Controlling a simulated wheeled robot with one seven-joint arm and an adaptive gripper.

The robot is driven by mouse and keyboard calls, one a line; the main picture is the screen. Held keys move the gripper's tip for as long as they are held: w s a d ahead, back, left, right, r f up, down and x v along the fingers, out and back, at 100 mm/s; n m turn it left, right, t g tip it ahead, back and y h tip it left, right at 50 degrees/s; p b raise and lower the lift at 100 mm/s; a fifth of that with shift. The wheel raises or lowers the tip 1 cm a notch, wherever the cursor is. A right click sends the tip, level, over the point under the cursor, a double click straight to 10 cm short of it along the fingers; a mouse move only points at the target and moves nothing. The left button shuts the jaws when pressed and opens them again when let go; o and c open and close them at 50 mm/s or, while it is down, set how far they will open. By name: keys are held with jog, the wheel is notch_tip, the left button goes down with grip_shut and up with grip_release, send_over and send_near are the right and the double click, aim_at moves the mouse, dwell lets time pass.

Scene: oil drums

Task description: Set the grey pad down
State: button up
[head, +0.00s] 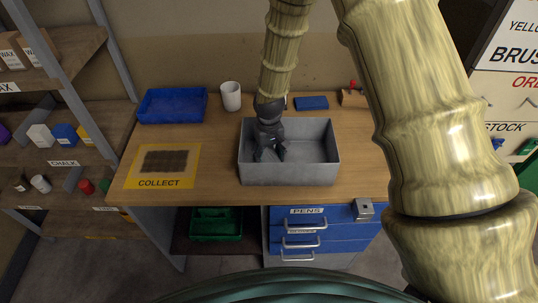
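My gripper (269,156) is dark grey and points down into a grey open-topped metal bin (290,174) on the wooden table. Its fingertips are low inside the bin, near its left side. The fingers look somewhat apart, but I cannot tell whether they are closed on something. I cannot make out a grey pad; if it is in the bin or between the fingers, the gripper, the bin and their similar grey hide it. A yellow mat marked COLLECT (160,183) with a dark brown patch lies at the left of the table.
A small metal box (363,209) is at the front right. Bare table (215,160) separates mat and bin. Shelves are at the left.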

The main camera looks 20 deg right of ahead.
aim_at(269, 157)
jog(key=o, duration=0.3)
notch_tip(269, 157, up, 12)
jog(key=b, duration=0.4)
jog(key=shift+r, duration=0.2)
dwell(0.5)
